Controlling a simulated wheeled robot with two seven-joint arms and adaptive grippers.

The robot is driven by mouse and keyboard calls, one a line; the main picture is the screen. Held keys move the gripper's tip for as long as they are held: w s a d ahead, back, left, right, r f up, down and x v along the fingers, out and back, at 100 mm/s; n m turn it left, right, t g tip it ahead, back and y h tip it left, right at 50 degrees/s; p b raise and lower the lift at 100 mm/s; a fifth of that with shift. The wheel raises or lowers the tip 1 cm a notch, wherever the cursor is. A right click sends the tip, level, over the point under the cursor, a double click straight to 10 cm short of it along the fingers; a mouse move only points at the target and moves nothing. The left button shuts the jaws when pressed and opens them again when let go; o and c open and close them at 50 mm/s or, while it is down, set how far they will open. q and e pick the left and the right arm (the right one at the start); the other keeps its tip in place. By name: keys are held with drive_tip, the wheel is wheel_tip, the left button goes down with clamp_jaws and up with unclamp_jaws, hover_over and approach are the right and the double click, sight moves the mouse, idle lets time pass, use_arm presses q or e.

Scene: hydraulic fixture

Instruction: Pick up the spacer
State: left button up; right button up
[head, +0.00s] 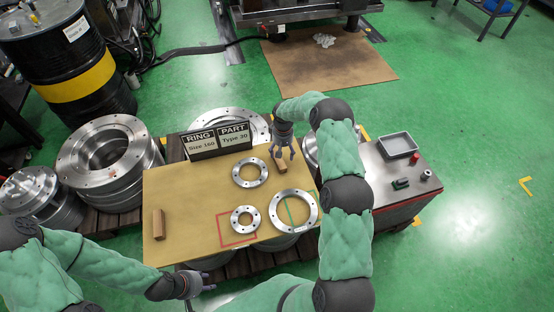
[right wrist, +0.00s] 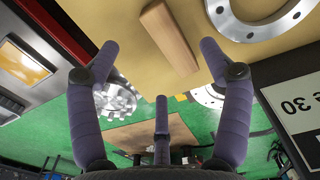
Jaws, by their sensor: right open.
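A brown wooden block, which looks like the spacer, lies near the back edge of the tan table top (head: 165,190), below my right gripper (head: 281,153). The block (head: 281,166) is partly covered by the fingers in the head view. In the right wrist view the block (right wrist: 169,38) lies beyond and between the spread fingers of the right gripper (right wrist: 159,62), which is open and empty. My left gripper (head: 200,283) is off the table's front edge, fingers apart and empty.
Three metal rings (head: 250,173) (head: 245,219) (head: 293,210) lie on the table, near red and green outlines. A black sign (head: 217,140) stands at the back edge. A side cabinet with a grey tray (head: 397,146) is at right. Large flanges (head: 105,155) stand at left.

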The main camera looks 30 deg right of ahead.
sight(283, 163)
wheel_tip(283, 163, down, 4)
drive_tip(key=shift+f+b, duration=0.2)
drive_tip(key=shift+b, duration=0.3)
wheel_tip(283, 163, down, 5)
drive_tip(key=shift+d+b, duration=0.1)
drive_tip(key=shift+b, duration=0.9)
drive_tip(key=shift+s+r, duration=0.1)
drive_tip(key=c, duration=1.3)
